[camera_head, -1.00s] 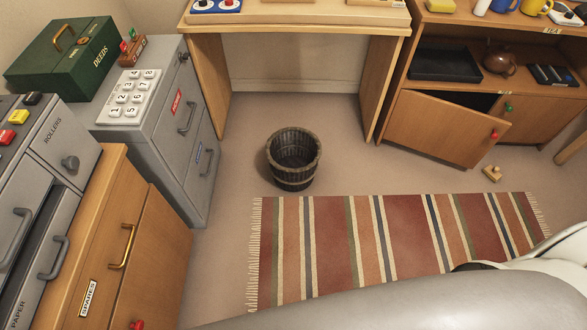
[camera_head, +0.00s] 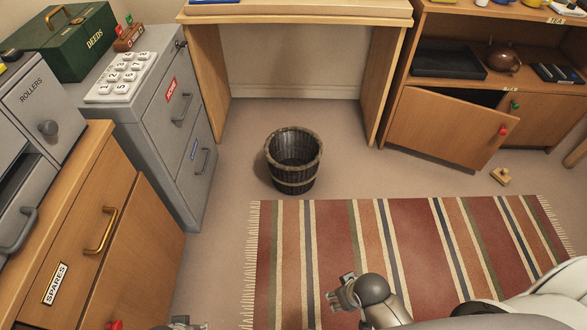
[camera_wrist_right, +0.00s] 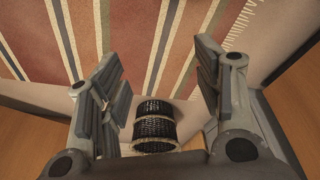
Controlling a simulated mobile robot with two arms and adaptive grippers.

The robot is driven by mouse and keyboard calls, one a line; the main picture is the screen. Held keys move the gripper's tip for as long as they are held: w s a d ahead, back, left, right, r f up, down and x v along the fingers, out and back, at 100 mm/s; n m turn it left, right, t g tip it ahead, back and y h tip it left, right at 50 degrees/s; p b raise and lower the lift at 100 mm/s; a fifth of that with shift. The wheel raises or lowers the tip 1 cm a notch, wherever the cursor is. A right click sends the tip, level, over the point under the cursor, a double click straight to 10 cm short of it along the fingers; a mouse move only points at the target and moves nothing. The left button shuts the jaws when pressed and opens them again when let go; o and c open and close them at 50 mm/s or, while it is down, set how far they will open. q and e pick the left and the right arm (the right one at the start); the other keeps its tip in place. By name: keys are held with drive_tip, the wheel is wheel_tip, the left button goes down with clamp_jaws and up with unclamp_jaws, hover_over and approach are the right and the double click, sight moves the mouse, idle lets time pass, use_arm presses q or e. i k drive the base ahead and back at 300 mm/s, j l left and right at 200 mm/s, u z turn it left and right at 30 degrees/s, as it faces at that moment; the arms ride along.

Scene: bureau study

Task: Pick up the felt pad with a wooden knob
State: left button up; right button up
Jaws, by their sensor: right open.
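A small light-wood piece with a knob on top (camera_head: 500,176), which looks like the felt pad, lies on the floor at the right, beyond the rug and just in front of the low cabinet's ajar door. Its felt is too small to make out. My right gripper (camera_head: 343,293) is above the striped rug, well to the left of the pad and nearer to me. In the right wrist view its fingers (camera_wrist_right: 160,88) are spread apart with nothing held. The pad does not show there. A grey bit of what seems my left gripper (camera_head: 180,323) shows at the bottom edge.
A dark wicker basket (camera_head: 293,160) stands on the floor behind the striped rug (camera_head: 405,235). The cabinet door (camera_head: 440,128) is swung partly open near the pad. A grey filing cabinet (camera_head: 165,120) and wooden cupboard (camera_head: 140,250) stand left. The rug is clear.

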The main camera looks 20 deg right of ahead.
sight(501, 177)
drive_tip(key=z, duration=2.1)
